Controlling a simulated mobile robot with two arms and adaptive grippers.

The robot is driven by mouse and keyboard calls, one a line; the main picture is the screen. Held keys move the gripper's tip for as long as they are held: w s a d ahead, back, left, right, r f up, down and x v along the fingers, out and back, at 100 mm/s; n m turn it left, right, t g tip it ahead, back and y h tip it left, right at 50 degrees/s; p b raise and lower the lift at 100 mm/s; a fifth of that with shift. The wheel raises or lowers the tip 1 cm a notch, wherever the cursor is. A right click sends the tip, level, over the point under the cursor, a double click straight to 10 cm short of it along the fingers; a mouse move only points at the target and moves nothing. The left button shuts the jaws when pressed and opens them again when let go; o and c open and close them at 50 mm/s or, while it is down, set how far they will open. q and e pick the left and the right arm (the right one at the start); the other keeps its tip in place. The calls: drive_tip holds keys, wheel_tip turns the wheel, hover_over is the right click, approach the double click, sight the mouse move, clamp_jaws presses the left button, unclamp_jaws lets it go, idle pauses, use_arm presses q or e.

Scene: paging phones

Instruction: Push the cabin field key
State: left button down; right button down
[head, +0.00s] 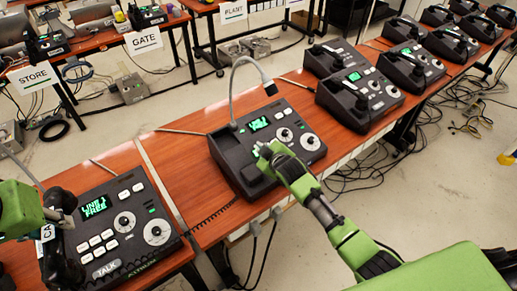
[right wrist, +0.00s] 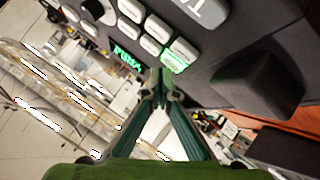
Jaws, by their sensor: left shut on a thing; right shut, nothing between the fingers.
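The middle desk console (head: 247,185) is dark, with a green lit display (head: 258,124), two dials and a gooseneck microphone (head: 236,85). My right gripper (head: 263,150) is shut and empty over its key area. In the right wrist view the shut fingertips (right wrist: 163,78) are at or just beside a green lit key (right wrist: 175,62); I cannot tell if they touch. Unlit white keys (right wrist: 157,28) lie around it. No key labelled cabin field is readable. My left gripper (head: 62,212) is shut on a black handset (head: 60,250) beside the left console.
The left console (head: 125,245) has a display reading "LINE 1 FREE" and a TALK key. More phones (head: 360,97) stand on desks to the right. Tables behind carry STORE (head: 33,78), GATE and PLANT signs. Bare wood (head: 180,150) shows left of the middle console.

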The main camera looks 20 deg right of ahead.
use_arm(q)
drive_tip(key=shift+r, duration=0.1)
